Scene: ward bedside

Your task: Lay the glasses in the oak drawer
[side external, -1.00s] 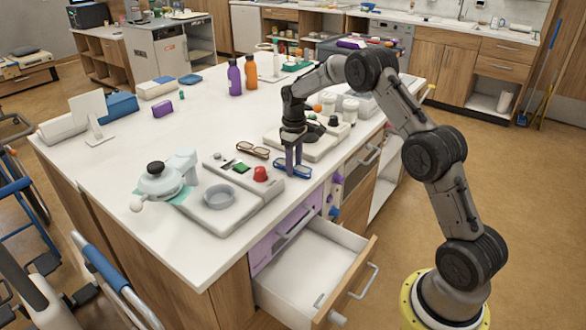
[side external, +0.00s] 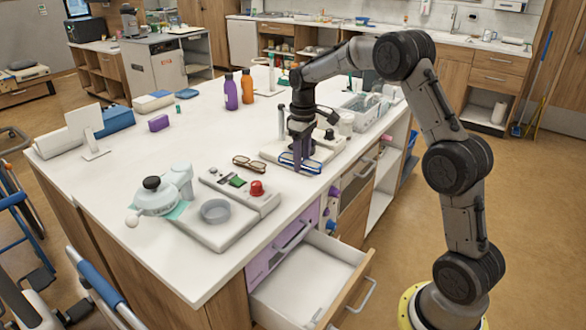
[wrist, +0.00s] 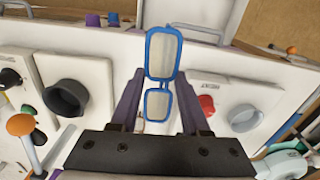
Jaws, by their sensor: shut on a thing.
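My gripper (side external: 303,160) points down with its purple fingers shut on the blue-framed glasses (side external: 300,168), just above the counter near its front edge. In the wrist view the blue glasses (wrist: 164,55) stand lengthwise between the fingertips (wrist: 160,80), one lens reaching beyond them. The oak drawer (side external: 362,290) is pulled open below the counter edge, nearer the camera than the gripper. Its white inside looks empty.

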